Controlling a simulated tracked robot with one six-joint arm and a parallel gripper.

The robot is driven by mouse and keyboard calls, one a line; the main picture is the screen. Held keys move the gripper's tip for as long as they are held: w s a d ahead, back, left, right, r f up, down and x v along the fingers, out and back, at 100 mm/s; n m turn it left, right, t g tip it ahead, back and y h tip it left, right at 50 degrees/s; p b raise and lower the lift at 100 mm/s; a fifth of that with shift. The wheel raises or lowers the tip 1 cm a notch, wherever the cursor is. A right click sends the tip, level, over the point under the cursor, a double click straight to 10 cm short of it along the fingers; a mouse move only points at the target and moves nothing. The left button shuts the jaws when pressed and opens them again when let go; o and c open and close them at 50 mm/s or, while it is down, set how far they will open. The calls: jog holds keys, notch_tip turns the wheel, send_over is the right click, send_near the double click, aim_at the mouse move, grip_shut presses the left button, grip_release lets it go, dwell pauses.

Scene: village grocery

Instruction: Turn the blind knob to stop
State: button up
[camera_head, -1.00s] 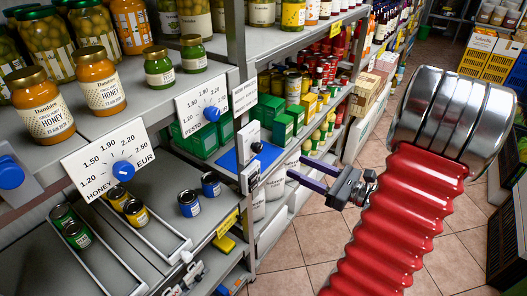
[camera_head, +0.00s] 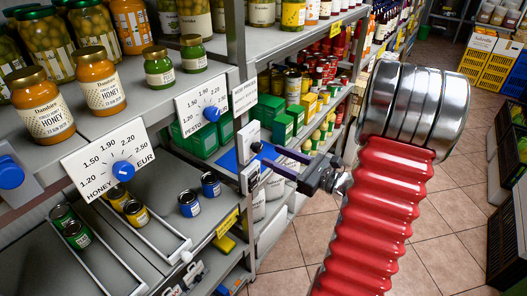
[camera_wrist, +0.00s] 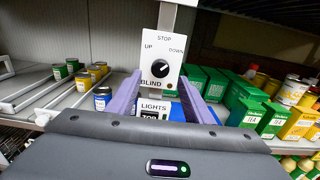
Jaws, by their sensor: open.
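The blind knob (camera_wrist: 160,68) is a round black knob on a white plate (camera_wrist: 149,46) marked UP at left, STOP at top and DOWN at right. In the wrist view its pointer is too small to read surely. The knob also shows side-on in the head view (camera_head: 257,147). My gripper (camera_head: 268,157) is open, with its purple fingertips close to the knob. In the wrist view the fingers (camera_wrist: 160,80) stand to the left and right of the knob, slightly below its centre. I cannot tell whether they reach around it. Nothing is held.
A LIGHTS switch plate (camera_wrist: 153,107) sits just below the blind plate, between my fingers. Green boxes (camera_wrist: 245,105) stand on the shelf at right. Small cans (camera_wrist: 102,98) stand on the left shelf. Honey and pesto dial signs (camera_head: 203,105) are at left in the head view. The tiled aisle (camera_head: 300,240) is clear.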

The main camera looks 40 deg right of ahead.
aim_at(260, 150)
jog(key=shift+x, duration=2.75)
jog(key=c, duration=1.1)
